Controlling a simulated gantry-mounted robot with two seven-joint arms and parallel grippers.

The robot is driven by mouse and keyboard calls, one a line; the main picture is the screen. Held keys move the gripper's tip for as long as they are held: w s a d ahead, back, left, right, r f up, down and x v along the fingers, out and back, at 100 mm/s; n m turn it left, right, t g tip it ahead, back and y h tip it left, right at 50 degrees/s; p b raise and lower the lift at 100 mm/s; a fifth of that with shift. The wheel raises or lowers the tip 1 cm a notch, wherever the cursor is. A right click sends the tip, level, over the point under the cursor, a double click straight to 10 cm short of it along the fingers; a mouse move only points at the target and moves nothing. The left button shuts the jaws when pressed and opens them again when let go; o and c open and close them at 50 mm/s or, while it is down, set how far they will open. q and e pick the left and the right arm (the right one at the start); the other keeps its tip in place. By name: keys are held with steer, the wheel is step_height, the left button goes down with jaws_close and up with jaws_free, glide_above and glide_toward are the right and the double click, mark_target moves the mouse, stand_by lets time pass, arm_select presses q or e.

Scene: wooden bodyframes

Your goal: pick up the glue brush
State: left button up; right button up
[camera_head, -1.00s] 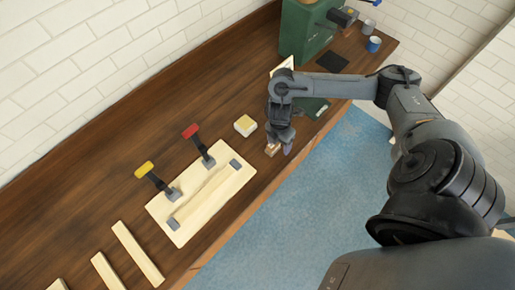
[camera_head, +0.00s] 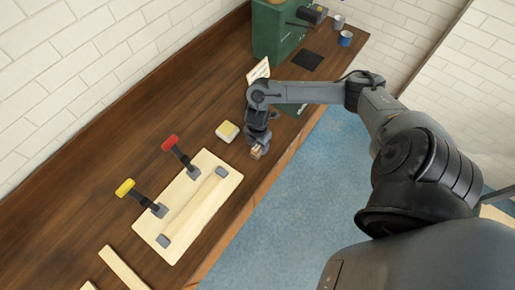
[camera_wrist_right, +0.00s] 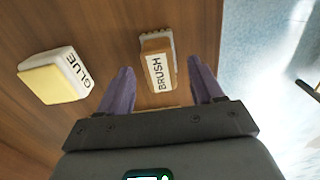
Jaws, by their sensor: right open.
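The glue brush (camera_wrist_right: 158,68) is a small wooden block with a white label reading BRUSH. It lies on the bench, and in the head view its end (camera_head: 256,153) shows near the bench's front edge, partly hidden by my right gripper. My right gripper (camera_wrist_right: 160,82) points down over the brush. Its two purple fingers are open, one on each side of the brush's label end, with gaps on both sides. In the head view the right gripper (camera_head: 261,143) is low over the bench. My left gripper is in neither view.
A white and yellow glue block (camera_wrist_right: 58,76) lies left of the brush; it also shows in the head view (camera_head: 227,132). A pale board (camera_head: 226,184) with a red-handled and a yellow-handled clamp lies further left. A green cabinet (camera_head: 272,35) and dark mat (camera_head: 307,61) are beyond.

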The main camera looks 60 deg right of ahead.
steer(key=shift+f, duration=1.2)
steer(key=shift+c, duration=0.3)
steer(key=c, duration=1)
steer(key=shift+r, duration=0.1)
steer(key=shift+r, duration=0.4)
step_height(320, 180, up, 4)
steer(key=shift+s+d+f, duration=0.15)
steer(key=shift+f, duration=0.1)
steer(key=s+r, duration=0.2)
steer(key=s, duration=0.1)
steer(key=s+d+r, duration=0.1)
steer(key=s+r, duration=0.1)
steer(key=s, duration=0.2)
steer(key=s+d+r, duration=0.1)
steer(key=s+r, duration=0.1)
steer(key=s, duration=0.2)
steer(key=shift+d+r, duration=0.25)
